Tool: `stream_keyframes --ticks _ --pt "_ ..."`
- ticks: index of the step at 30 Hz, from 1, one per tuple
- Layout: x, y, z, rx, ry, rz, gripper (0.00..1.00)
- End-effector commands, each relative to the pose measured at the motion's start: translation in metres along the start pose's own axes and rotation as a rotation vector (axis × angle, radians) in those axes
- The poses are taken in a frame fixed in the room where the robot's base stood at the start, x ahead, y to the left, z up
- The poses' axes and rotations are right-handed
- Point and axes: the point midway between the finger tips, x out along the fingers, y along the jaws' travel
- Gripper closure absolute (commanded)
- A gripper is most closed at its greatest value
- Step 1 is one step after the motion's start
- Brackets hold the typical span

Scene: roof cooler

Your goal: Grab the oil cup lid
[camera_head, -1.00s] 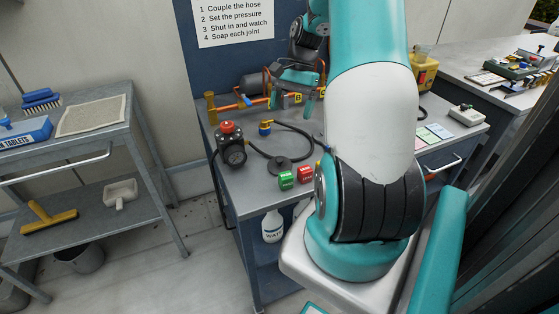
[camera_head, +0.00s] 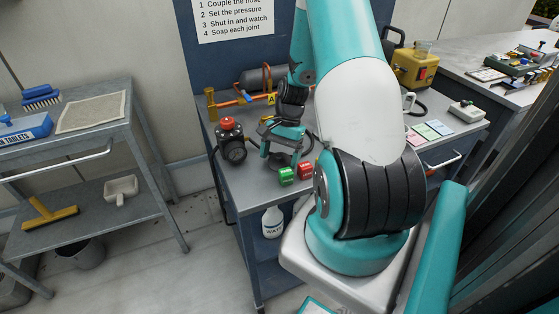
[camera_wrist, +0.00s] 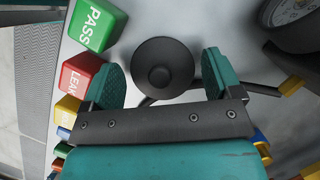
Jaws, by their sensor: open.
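The oil cup lid, a round black disc with a central knob, shows in the wrist view (camera_wrist: 163,47) on the grey bench top. My gripper (camera_wrist: 162,77) is open, with one teal finger pad on each side of the lid's near part in that picture. No contact shows, and I cannot tell how far the pads are above the bench. In the head view my gripper (camera_head: 281,153) is low over the bench and hides the lid.
A black gauge with a red top (camera_head: 231,141) stands left of my gripper. A green PASS block (camera_head: 287,174) and a red LEAK block (camera_head: 305,170) sit close by at the front. A black hose runs beside the lid. A yellow pump (camera_head: 415,68) stands further right.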

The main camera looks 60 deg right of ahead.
Motion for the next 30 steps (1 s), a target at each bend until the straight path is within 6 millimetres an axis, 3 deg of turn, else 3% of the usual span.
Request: stream_keyframes --ticks 6,11,23,30 --pt "0.001 0.000 0.000 0.000 0.001 0.000 0.16" --pt "0.001 0.000 0.000 0.000 0.001 0.000 0.51" --pt "-0.005 -0.001 0.002 0.000 0.002 -0.002 0.52" --pt "-0.040 -0.002 0.015 -0.001 0.006 -0.004 0.52"
